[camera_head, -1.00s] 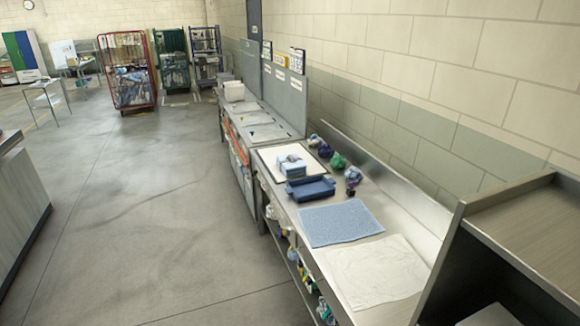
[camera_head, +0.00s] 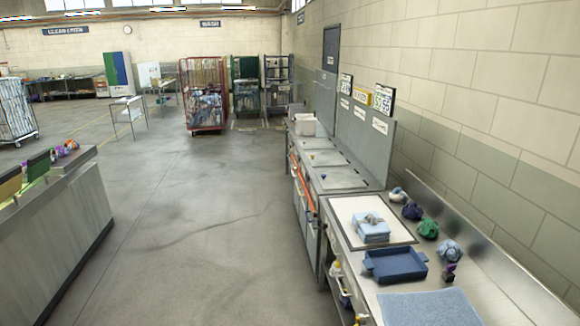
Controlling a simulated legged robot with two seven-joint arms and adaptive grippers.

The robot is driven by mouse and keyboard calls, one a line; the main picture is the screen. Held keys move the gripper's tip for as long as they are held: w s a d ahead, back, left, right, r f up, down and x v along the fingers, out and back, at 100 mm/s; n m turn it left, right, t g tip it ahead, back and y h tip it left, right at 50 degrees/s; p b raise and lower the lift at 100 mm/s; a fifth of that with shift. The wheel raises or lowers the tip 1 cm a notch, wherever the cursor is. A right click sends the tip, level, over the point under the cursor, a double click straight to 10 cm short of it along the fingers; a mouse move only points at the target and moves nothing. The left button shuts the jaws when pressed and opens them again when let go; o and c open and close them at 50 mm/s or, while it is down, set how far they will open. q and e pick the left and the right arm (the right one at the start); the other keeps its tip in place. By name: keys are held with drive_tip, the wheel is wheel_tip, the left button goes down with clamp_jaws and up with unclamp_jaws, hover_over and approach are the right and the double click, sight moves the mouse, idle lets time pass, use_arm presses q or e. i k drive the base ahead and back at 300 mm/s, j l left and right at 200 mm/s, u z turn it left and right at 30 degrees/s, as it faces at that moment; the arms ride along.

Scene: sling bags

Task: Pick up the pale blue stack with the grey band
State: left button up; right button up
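The pale blue stack with the grey band (camera_head: 371,227) sits on a white board (camera_head: 398,232) on the steel counter at the right. Its grey band shows across the top. A dark blue tray (camera_head: 395,265) stands just in front of it on the counter, apart from the stack as far as I can tell. Neither of my grippers shows in the view.
Several bundled cloths, one of them green (camera_head: 428,228), line the counter's wall side. A pale blue cloth (camera_head: 430,308) lies flat at the near end. A grey counter (camera_head: 62,225) stands at the left. The floor (camera_head: 190,250) between is clear.

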sight(371, 227)
drive_tip(key=i, duration=0.55)
drive_tip(key=i+j+z, duration=0.1)
drive_tip(key=i, duration=0.45)
drive_tip(key=i+j+z, duration=0.1)
drive_tip(key=i, duration=0.45)
